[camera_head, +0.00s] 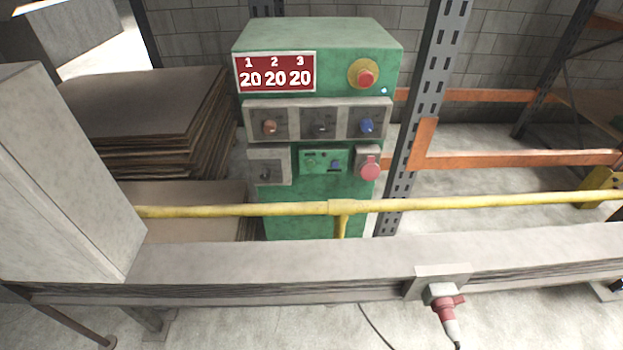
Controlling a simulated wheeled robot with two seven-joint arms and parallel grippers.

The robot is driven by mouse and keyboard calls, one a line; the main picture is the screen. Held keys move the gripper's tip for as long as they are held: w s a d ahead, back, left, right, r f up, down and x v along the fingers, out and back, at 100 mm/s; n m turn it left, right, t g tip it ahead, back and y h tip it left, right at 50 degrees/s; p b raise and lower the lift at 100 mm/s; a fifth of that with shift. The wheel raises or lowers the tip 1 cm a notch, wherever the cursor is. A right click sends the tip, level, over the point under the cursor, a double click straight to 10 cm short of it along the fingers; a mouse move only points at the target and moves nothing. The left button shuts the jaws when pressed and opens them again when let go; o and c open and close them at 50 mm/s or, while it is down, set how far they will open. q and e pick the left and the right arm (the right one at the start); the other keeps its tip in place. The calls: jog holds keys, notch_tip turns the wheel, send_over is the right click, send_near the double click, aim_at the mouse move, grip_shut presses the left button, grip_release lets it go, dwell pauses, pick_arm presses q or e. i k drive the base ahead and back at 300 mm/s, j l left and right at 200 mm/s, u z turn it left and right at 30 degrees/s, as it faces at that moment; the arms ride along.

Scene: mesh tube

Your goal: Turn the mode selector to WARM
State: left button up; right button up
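A green control cabinet (318,58) stands behind a yellow rail. Its upper grey strip carries three knobs: an orange-brown one (269,127), a dark one (321,128) and a blue one (366,126). A fourth dark knob (265,174) sits on a grey plate at the lower left. The lettering is too small to read, so I cannot tell which knob is the mode selector or where it points. A red display (274,72) shows 1, 2, 3 with 20 under each. Neither of my grippers is in view.
A red button on a yellow base (365,77) and a pink-red round part (369,168) are on the cabinet. The yellow rail (240,210) and a grey beam (300,260) cross in front. A perforated post (428,90) stands right; stacked sheets (145,105) lie left.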

aim_at(266, 173)
jog(key=i+u, duration=0.2)
jog(key=u, duration=0.15)
jog(key=i+l+u, duration=0.2)
jog(key=u, duration=0.15)
